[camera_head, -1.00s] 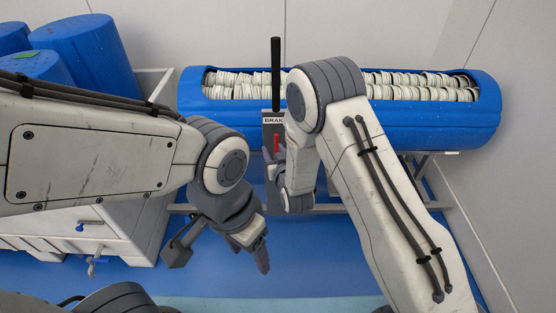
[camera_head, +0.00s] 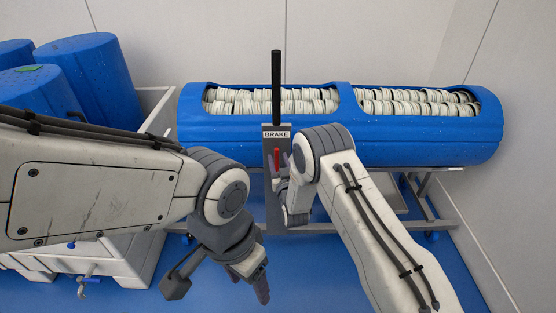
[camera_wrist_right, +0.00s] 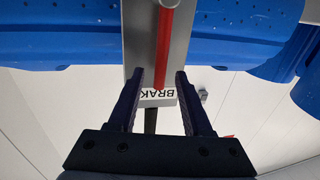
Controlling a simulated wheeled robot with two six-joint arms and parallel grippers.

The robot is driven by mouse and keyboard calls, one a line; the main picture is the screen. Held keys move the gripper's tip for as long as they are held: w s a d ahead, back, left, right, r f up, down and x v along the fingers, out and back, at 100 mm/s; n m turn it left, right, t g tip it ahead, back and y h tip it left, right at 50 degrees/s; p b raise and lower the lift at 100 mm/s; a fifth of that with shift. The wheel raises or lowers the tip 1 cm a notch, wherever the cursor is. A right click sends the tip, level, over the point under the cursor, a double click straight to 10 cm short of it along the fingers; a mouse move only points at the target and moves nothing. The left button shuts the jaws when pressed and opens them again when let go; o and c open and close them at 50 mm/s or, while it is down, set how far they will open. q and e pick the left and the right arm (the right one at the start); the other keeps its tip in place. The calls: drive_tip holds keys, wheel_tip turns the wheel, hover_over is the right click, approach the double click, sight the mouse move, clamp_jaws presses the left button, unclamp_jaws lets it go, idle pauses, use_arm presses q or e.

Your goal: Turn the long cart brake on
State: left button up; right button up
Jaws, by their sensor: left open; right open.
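The long cart carries a long blue tub (camera_head: 346,124) across the head view. Its grey brake post has a white BRAKE label (camera_head: 277,134) and a red brake lever (camera_head: 276,157) standing upright below the label. My right gripper (camera_head: 279,166) is open at the lever, its fingertips partly hidden by the wrist. In the right wrist view, the red lever (camera_wrist_right: 165,45) lies between the two open fingers of the right gripper (camera_wrist_right: 157,82), with a visible gap to each side. My left gripper (camera_head: 256,286) is open and empty, low and left of the post.
A tall black handle (camera_head: 276,85) rises above the label. Pale round items (camera_head: 415,103) fill the tub's openings. A white cart (camera_head: 112,248) with blue drums (camera_head: 88,75) stands at left. Blue floor (camera_head: 330,275) is clear below the cart frame; walls are behind and at right.

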drive_tip(key=shift+w, duration=0.4)
clamp_jaws()
idle(1.2)
